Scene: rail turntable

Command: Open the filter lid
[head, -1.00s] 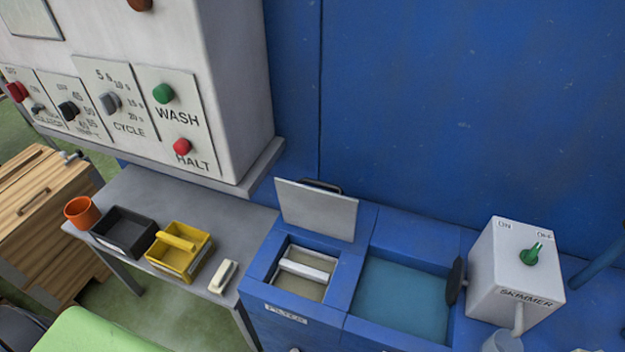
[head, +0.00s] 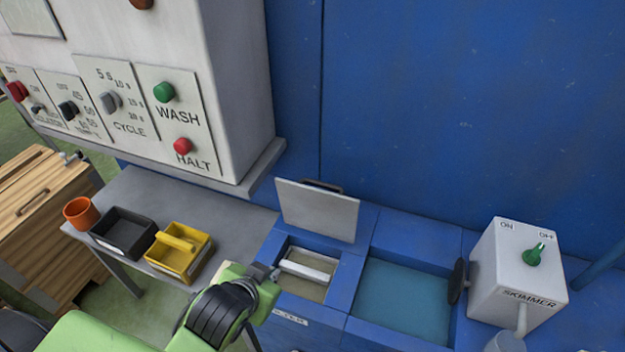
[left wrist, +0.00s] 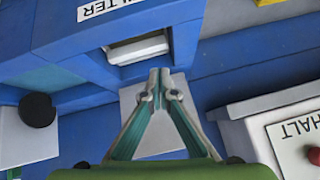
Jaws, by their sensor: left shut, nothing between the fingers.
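The filter lid (head: 318,208) is a grey-white plate with a dark handle on its far side. It stands raised at the back edge of the blue filter box (head: 345,285), against the blue wall. The opening below it is uncovered, with a white bar (head: 305,270) inside. In the head view my left gripper (head: 274,273) is at the left rim of the opening, near the bar's left end. In the left wrist view the left gripper (left wrist: 160,72) is shut and empty, with the lid (left wrist: 150,115) behind its fingers. My right gripper is not in view.
A blue-green tank (head: 405,300) and a white skimmer box (head: 515,270) with a green knob are right of the filter. A yellow bin (head: 180,262), a black bin (head: 122,233) and an orange cup (head: 81,212) stand on the grey table. The control panel (head: 140,90) overhangs at the left.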

